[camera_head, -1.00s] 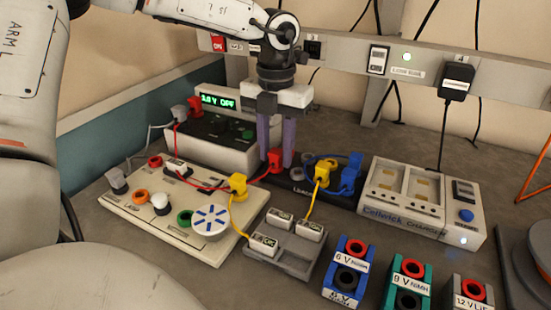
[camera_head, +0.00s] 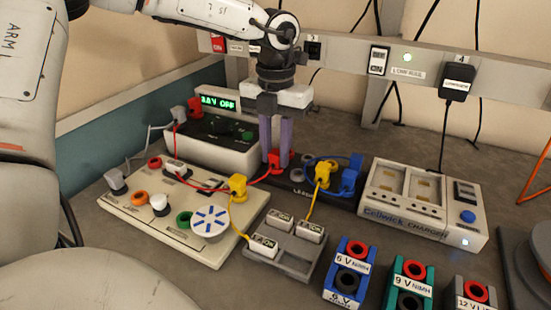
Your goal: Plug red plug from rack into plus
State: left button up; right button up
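A red plug (camera_head: 281,157) stands in the black lead rack (camera_head: 290,186) at the middle of the table, and its red lead runs left over the cream board (camera_head: 150,222). My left gripper (camera_head: 276,160) points straight down at it. Its two purple fingers are close together around the plug and appear shut on it. Another red plug (camera_head: 195,104) sits at the back of the power supply (camera_head: 202,142), whose green display reads OFF. The cream board has a red socket (camera_head: 155,162). No plus mark is readable. My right gripper is not in view.
Yellow plugs (camera_head: 238,184) and blue plugs (camera_head: 349,180) stand close by, with loose leads. A grey tray (camera_head: 283,262) holds small labelled blocks. A charger (camera_head: 410,212) stands right; battery blocks with red and black sockets (camera_head: 350,270) stand in front.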

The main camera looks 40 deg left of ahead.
aim_at(276, 152)
pick_arm(q)
grip_shut()
jog(key=shift+r+p, duration=0.65)
jog(key=shift+r, duration=0.55)
dwell(0.6)
jog(key=shift+r+p, duration=0.9)
jog(key=shift+r, duration=0.8)
jog(key=shift+c, duration=0.9)
grip_release()
jog(key=shift+c, duration=1.4)
